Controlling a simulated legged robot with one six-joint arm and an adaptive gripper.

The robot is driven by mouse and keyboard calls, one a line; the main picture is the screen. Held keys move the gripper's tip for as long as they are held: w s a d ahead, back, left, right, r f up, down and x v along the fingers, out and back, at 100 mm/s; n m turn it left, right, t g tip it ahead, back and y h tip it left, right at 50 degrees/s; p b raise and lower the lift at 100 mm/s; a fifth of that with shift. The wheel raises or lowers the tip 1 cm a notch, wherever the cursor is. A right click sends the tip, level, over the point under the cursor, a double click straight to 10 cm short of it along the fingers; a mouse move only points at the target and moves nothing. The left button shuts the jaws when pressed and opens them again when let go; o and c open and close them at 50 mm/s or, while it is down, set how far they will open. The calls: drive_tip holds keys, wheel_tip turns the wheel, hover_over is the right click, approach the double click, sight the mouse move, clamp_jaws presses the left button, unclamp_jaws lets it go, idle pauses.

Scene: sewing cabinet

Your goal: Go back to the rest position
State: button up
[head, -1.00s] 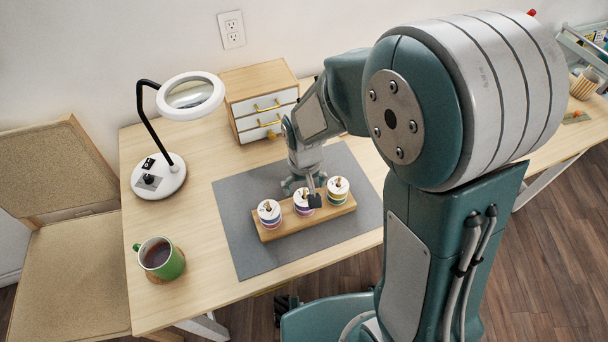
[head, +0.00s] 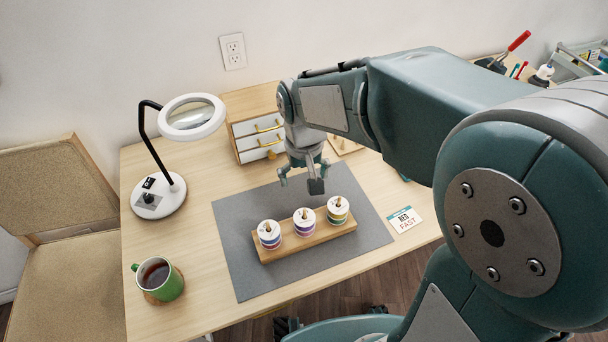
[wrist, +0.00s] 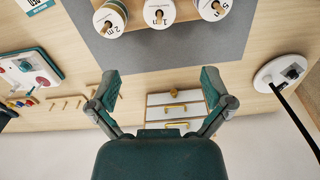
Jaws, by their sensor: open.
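My gripper (head: 303,176) is open and empty above the grey mat (head: 232,262), behind and apart from the spool holder. In the wrist view my gripper (wrist: 152,105) shows both fingers spread wide with nothing between them. Three spools stand in a row on a wooden holder (head: 305,245): a left spool (head: 270,235), a middle spool (head: 304,222) and a right spool (head: 338,210). They show in the wrist view at the top, with labels such as "2 m" and "5 m" (wrist: 158,12).
A magnifier lamp (head: 160,192) and a green mug (head: 162,280) stand on the left. A small drawer cabinet (head: 258,140) is behind my gripper. A chair (head: 62,250) is at the far left.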

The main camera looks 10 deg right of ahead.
drive_tip(key=s+d+r+m+t, duration=0.1)
drive_tip(key=s+d+r+t, duration=0.4)
drive_tip(key=s+d+r, duration=0.5)
drive_tip(key=s, duration=0.2)
drive_tip(key=shift+s+d+m+t, duration=0.3)
drive_tip(key=shift+s+d+m, duration=0.05)
drive_tip(key=shift+d+m, duration=0.05)
drive_tip(key=shift+w+r, duration=0.1)
idle(0.8)
